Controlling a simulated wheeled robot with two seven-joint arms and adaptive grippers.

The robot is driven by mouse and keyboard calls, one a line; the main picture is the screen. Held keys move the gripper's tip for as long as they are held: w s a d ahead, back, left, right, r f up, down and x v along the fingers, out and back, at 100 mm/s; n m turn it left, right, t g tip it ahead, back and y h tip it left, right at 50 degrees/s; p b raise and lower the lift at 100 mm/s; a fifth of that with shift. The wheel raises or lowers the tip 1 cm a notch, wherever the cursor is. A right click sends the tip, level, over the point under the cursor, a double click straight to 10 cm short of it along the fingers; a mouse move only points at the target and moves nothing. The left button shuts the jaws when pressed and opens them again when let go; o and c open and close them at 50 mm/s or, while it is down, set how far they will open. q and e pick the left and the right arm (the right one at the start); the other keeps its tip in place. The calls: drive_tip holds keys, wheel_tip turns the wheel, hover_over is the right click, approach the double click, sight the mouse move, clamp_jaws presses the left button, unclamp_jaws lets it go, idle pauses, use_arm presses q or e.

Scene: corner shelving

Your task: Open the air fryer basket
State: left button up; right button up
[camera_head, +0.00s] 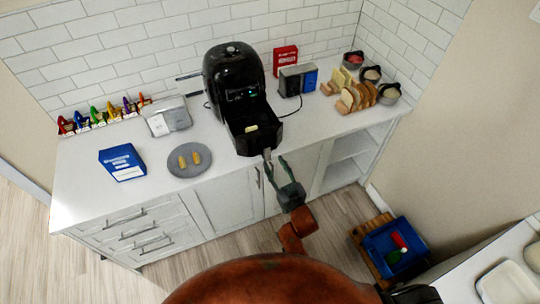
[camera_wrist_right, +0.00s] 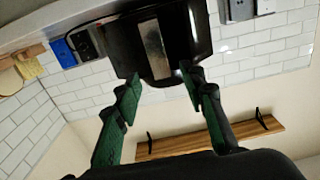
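The black air fryer (camera_head: 228,72) stands on the white counter against the tiled wall. The basket's handle (camera_head: 267,154) is at the front. My right gripper (camera_head: 276,163) is just in front of the handle, fingers apart. In the right wrist view the open green-padded fingers (camera_wrist_right: 160,86) are empty, with the black basket front and its silver strip (camera_wrist_right: 152,50) beyond them. My left gripper is not in view.
Left on the counter are a grey plate (camera_head: 176,167) with two yellow pieces, a blue box (camera_head: 122,162) and a silver appliance (camera_head: 168,117). Right are a toaster (camera_head: 297,80), a bread rack (camera_head: 356,97) and bowls (camera_head: 370,75).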

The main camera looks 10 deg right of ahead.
drive_tip(key=s, duration=0.3)
drive_tip(key=shift+s+d, duration=0.35)
drive_tip(key=s+d+f+g+b, duration=0.1)
drive_tip(key=s+f+g, duration=0.1)
drive_tip(key=f, duration=0.9)
drive_tip(key=s+d+f+g, duration=0.1)
drive_tip(key=s+f+g, duration=0.1)
drive_tip(key=f, duration=1)
drive_tip(key=s+d+f+g+h+b, duration=0.1)
drive_tip(key=s+d+f+g, duration=0.15)
drive_tip(key=s+f, duration=0.55)
drive_tip(key=s+d+f+g+h+b, duration=0.1)
drive_tip(key=s+d+f+g, duration=0.2)
drive_tip(key=f, duration=0.9)
drive_tip(key=s+d+f+g, duration=0.2)
drive_tip(key=s+f, duration=0.5)
drive_tip(key=s, duration=0.5)
drive_tip(key=s+d+f+g+h+b, duration=0.1)
drive_tip(key=s+d+f, duration=0.4)
drive_tip(key=s, duration=0.8)
drive_tip(key=s+d+f+g, duration=0.3)
drive_tip(key=s+f+g, duration=0.1)
drive_tip(key=s+f, duration=0.6)
drive_tip(key=s, duration=0.3)
drive_tip(key=shift+s+d+m+h+b, duration=0.25)
drive_tip(key=shift+d+m+h+b, duration=0.05)
drive_tip(key=shift+d+m+b, duration=0.1)
